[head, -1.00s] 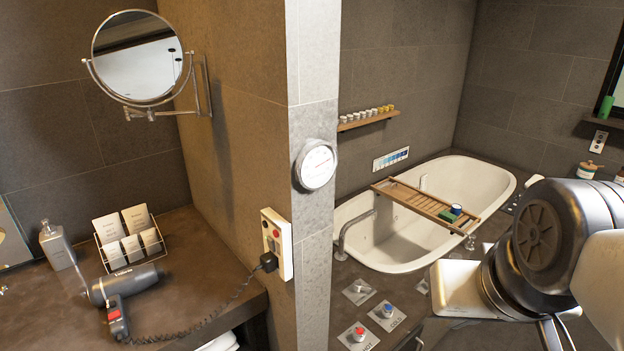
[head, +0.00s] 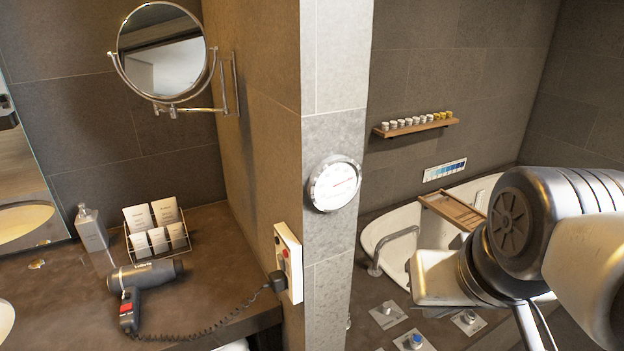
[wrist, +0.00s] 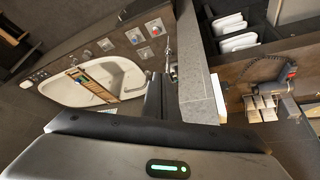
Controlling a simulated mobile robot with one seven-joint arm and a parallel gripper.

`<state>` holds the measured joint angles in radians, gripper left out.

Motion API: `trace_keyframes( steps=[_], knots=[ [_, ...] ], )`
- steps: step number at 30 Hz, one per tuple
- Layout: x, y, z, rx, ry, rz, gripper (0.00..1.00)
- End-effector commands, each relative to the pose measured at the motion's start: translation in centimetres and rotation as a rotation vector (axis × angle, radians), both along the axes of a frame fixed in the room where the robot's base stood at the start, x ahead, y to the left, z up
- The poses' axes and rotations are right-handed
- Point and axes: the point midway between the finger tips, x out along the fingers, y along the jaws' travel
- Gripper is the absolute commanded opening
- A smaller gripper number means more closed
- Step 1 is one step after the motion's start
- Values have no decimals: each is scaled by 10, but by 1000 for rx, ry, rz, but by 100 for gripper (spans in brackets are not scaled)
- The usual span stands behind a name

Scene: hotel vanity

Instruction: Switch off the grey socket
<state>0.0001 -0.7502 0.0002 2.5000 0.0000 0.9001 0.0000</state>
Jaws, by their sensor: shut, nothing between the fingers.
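A pale socket panel (head: 289,262) is on the side face of the wall corner in the head view. It has a red button near its upper part and a black plug (head: 277,281) in it. I see it at a steep angle, and its switch position is unclear. No clearly grey socket stands out. In the wrist view a thin white edge (wrist: 217,98) beside the wall end is likely this panel. My gripper (wrist: 158,79) shows as shut dark fingers in the wrist view, empty and apart from the panel. It is out of sight in the head view.
A hair dryer (head: 146,276) with a coiled cord lies on the brown counter (head: 75,325), near a card rack (head: 157,240) and a bottle (head: 91,229). A round gauge (head: 334,184) is on the tiled wall end. Knobs and a bathtub (head: 393,226) lie beyond.

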Motion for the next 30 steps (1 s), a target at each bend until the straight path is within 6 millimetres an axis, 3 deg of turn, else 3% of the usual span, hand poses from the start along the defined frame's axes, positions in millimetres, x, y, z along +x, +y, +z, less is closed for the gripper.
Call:
trace_keyframes(
  steps=[5, 8, 11, 15, 18, 22, 25, 30],
  knots=[
    [12, 13, -3, -32, 40, 39, 0],
    [33, 39, -6, -101, 93, 97, 0],
    [61, 84, -10, -205, 125, 162, 0],
    [90, 171, -18, -349, 91, 240, 0],
    [96, 235, -25, -418, 30, 281, 0],
    [92, 296, -31, -459, -50, 311, 0],
    [88, 316, -25, -453, -90, 311, 0],
    [85, 323, -21, -442, -107, 312, 0]
  ],
)
